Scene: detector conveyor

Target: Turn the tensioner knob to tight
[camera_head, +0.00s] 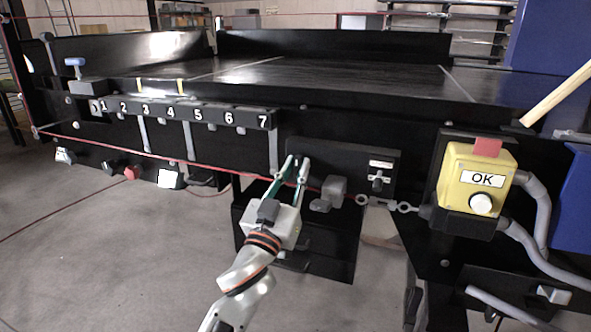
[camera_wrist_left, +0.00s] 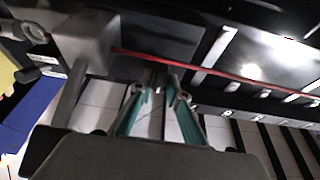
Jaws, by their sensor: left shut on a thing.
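My left gripper (camera_head: 296,163) reaches up to the left part of a black panel (camera_head: 340,157) on the conveyor's front. Its two green-lined fingers stand a little apart, closed on a small dark piece that looks like the tensioner knob. The fingers hide most of this piece in the head view, and its setting cannot be read. In the left wrist view the fingertips (camera_wrist_left: 160,80) meet at the dark piece, close beside the red cord (camera_wrist_left: 230,72). My right gripper does not show.
A grey block (camera_head: 331,190) stands just right of the fingers. Floor at front left is clear.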

